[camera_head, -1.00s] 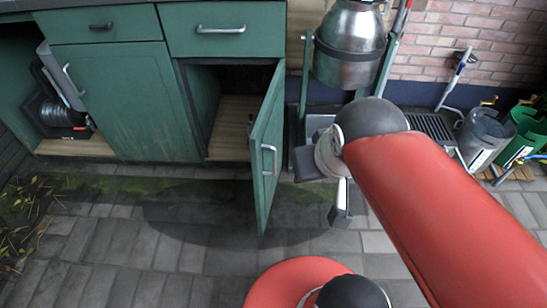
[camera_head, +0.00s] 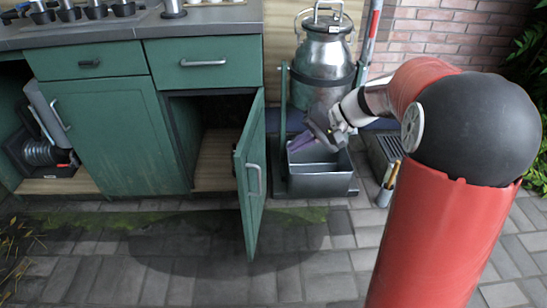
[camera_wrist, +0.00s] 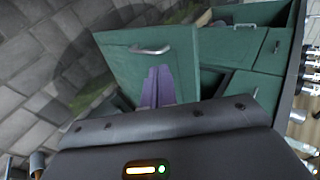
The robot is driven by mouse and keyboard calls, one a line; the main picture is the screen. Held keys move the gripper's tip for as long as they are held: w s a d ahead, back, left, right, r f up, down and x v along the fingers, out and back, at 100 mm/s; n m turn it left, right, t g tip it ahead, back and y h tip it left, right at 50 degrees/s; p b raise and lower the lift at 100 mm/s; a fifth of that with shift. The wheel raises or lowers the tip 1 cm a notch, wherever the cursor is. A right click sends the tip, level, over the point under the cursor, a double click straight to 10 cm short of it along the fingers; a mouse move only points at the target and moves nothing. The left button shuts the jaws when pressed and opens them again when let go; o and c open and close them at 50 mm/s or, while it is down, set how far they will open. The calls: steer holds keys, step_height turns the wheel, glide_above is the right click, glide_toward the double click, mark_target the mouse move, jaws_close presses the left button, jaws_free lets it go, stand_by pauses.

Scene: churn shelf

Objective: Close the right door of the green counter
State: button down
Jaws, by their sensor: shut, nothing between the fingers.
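The green counter (camera_head: 115,130) stands on the left in the head view. Its right door (camera_head: 246,205) is swung wide open, sticking out toward me, with a grey bar handle (camera_head: 253,181) on its outer face. The opening behind it shows a bare wooden floor. My gripper (camera_head: 293,146) is to the right of the door, apart from it, with its purple fingers shut and empty, pointing toward the door's side. In the wrist view the fingers (camera_wrist: 158,72) overlap the door (camera_wrist: 120,62) below its handle (camera_wrist: 151,49); contact cannot be told.
A metal milk churn (camera_head: 322,65) stands behind my gripper, above a grey metal bin (camera_head: 320,180). A coiled hose (camera_head: 47,152) lies in the counter's left compartment. The paved floor (camera_head: 200,275) in front of the counter is clear.

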mark_target(243, 166)
steer(key=x, duration=0.4)
steer(key=a+r+x, duration=0.1)
steer(key=x, duration=0.7)
steer(key=shift+w+a+r+p, duration=0.15)
steer(key=shift+a+r+p, duration=0.15)
steer(key=shift+a+p, duration=0.05)
steer(key=shift+w+a, duration=0.1)
steer(key=shift+a, duration=0.25)
steer(key=shift+a, duration=0.1)
